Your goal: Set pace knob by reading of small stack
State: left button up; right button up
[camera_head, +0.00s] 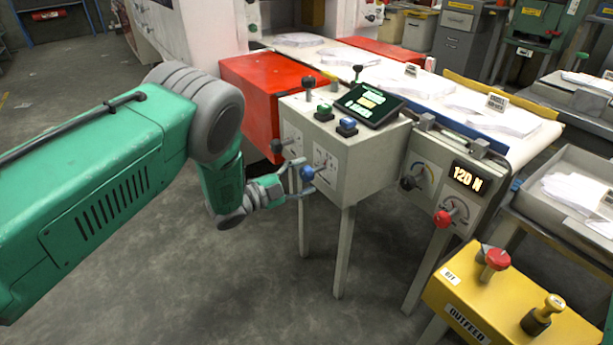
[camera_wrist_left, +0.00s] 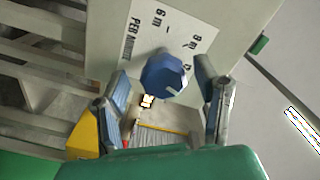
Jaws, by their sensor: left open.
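A blue knob (camera_head: 307,173) sits on a dial plate on the front of the pale control box (camera_head: 375,155). In the left wrist view the blue knob (camera_wrist_left: 163,78) is faceted with a pale pointer mark, beside a scale partly reading "PER MINUTE". My left gripper (camera_head: 298,180) is open at the knob. In the wrist view its fingers (camera_wrist_left: 162,88) stand on either side of the knob, with visible gaps. Flat white stacks (camera_head: 502,121) lie on the conveyor, some with small cards (camera_head: 497,102) too small to read surely. My right gripper is not in view.
A tilted screen (camera_head: 370,103) and green and blue buttons top the box. To the right are a "120 N" display (camera_head: 467,178), a black knob (camera_head: 408,183) and a red knob (camera_head: 442,217). A yellow outfeed box (camera_head: 510,305) stands at front right. Floor below my arm is clear.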

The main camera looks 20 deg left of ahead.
pick_arm(q)
jog(key=v, duration=1.1)
jog(key=shift+a+f, duration=0.1)
jog(key=s+a+f+n+g+y+p, duration=0.1)
jog(key=s+f+n+g+y+p, duration=0.25)
jog(key=s+n+y, duration=0.35)
jog(key=s+a+f+n+g+y+p, duration=0.1)
jog(key=s+f+n+g+y+p, duration=0.15)
jog(key=s+f+n, duration=0.55)
jog(key=s+r+n+g+p, duration=0.1)
jog(key=s+r+g, duration=0.1)
jog(key=s, duration=0.9)
jog(key=s+d+r+n+g+y+p, duration=0.1)
jog(key=s+g, duration=0.4)
jog(key=s, duration=0.6)
notch_tip(320, 180, up, 2)
jog(key=shift+d+r+n+g, duration=0.1)
jog(key=shift+d+n+g, duration=0.2)
jog(key=shift+n, duration=0.4)
